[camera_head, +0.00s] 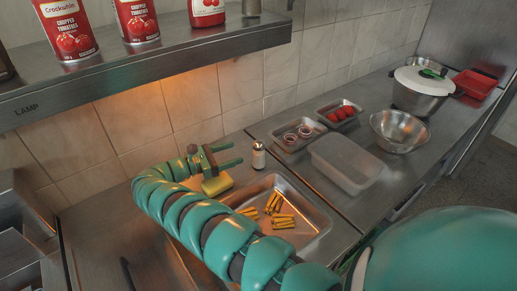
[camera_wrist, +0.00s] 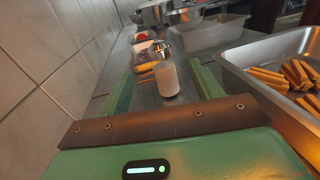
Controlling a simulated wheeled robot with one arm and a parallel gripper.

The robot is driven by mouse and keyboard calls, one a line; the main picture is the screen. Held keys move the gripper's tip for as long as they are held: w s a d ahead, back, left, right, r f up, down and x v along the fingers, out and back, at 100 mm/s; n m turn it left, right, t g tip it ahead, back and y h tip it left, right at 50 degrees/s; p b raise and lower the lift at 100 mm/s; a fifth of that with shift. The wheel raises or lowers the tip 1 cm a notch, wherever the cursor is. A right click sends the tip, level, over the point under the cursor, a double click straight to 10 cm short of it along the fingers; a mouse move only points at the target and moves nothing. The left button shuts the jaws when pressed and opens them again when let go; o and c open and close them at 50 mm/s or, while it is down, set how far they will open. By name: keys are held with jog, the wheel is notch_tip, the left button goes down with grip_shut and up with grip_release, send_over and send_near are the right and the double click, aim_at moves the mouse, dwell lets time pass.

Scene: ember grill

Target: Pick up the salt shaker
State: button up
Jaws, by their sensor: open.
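The salt shaker (camera_head: 258,157) is a small white cylinder with a metal top. It stands upright on the steel counter, just behind the tray of sticks. In the wrist view the salt shaker (camera_wrist: 166,77) stands ahead of the gripper's base, between the two green fingers. My gripper (camera_head: 237,153) is open and empty, with its fingertips just left of the shaker in the head view. The fingers also show in the wrist view (camera_wrist: 163,84), one on each side of the shaker, without visible contact.
A steel tray (camera_head: 318,215) with yellow-brown sticks lies right beside my arm. A yellow block (camera_head: 217,185) is under the gripper. A clear container (camera_head: 347,163), tomatoes (camera_head: 341,113) and bowls (camera_head: 399,128) stand right. A shelf (camera_head: 150,68) with cans overhangs the back.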

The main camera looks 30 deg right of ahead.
aim_at(264, 144)
jog(key=shift+s+d+f+p, duration=0.15)
jog(key=shift+d+p, duration=0.7)
jog(key=shift+d, duration=1.2)
jog(key=shift+s+d+f+p, duration=0.1)
jog(key=shift+d+p, duration=0.7)
jog(key=shift+d, duration=1.3)
jog(key=shift+s+d+f+p, duration=0.15)
jog(key=shift+d+p, duration=0.7)
jog(key=shift+d, duration=1.2)
jog(key=c, duration=1.2)
jog(key=shift+r, duration=0.1)
